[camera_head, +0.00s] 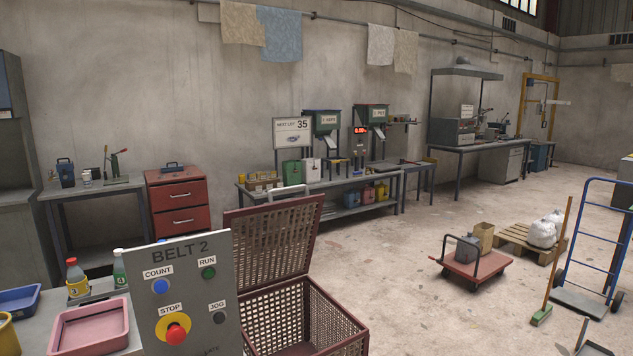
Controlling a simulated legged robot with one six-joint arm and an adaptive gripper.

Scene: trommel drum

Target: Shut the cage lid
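The cage (345,327) is a dark red perforated metal box at the lower middle of the head view. Its lid (272,240) stands open, tilted up and back above the left side of the cage. A pale handle (288,192) sits on the lid's upper edge. The cage's visible inside looks empty, but the grey control panel hides its lower left part. My gripper is not in view.
The grey BELT 2 panel (190,255) with a red stop button (175,333) stands close in front, left of the cage. A pink tray (90,328) lies at lower left. A red cart (473,268) and a broom (553,270) stand at right.

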